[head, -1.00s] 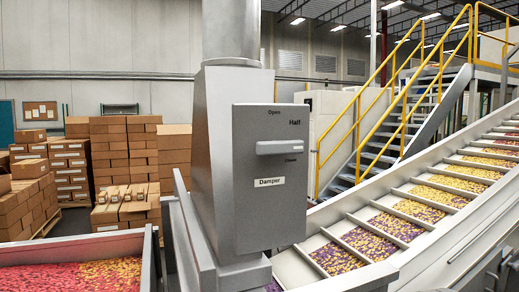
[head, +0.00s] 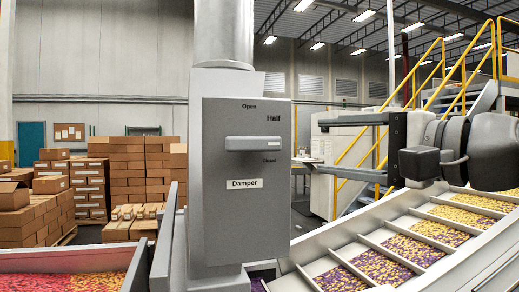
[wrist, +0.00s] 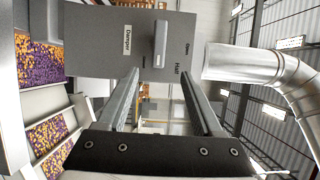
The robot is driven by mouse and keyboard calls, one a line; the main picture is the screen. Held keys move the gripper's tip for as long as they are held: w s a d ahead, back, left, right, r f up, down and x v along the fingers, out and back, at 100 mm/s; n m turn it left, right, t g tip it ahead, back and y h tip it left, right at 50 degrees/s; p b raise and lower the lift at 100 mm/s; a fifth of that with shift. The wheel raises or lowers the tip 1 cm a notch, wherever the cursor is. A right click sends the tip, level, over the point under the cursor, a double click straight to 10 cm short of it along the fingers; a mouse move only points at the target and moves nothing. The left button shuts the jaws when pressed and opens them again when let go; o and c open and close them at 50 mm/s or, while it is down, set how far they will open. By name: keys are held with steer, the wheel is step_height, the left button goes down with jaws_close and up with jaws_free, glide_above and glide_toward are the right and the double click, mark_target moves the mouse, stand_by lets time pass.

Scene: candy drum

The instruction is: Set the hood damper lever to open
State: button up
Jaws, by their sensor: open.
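The grey damper box (head: 222,215) stands left of centre in the head view, with a "Damper" plate low on its front. The damper lever (head: 257,143) is a pale horizontal bar on that face, below "Open" and "Half" and just above "Closed". My gripper (head: 316,146) is to the right of the box, its two fingers apart one above the other and pointing left, at about the lever's height. It is open and empty. In the wrist view the lever (wrist: 160,43) appears upright just beyond the gap between the fingertips, not touching them.
A round duct (head: 223,35) rises from the box top. A sloping conveyor (head: 400,240) of purple and yellow candy lies below my arm. A candy bin (head: 65,285) is at lower left. Stacked cartons (head: 130,160) and a yellow-railed stair (head: 440,80) stand behind.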

mark_target(257, 145)
steer(key=x, duration=1.6)
steer(key=shift+w+a+f+p, duration=0.1)
steer(key=shift+w+a+p, duration=0.15)
steer(key=shift+w+p, duration=0.05)
jaws_close()
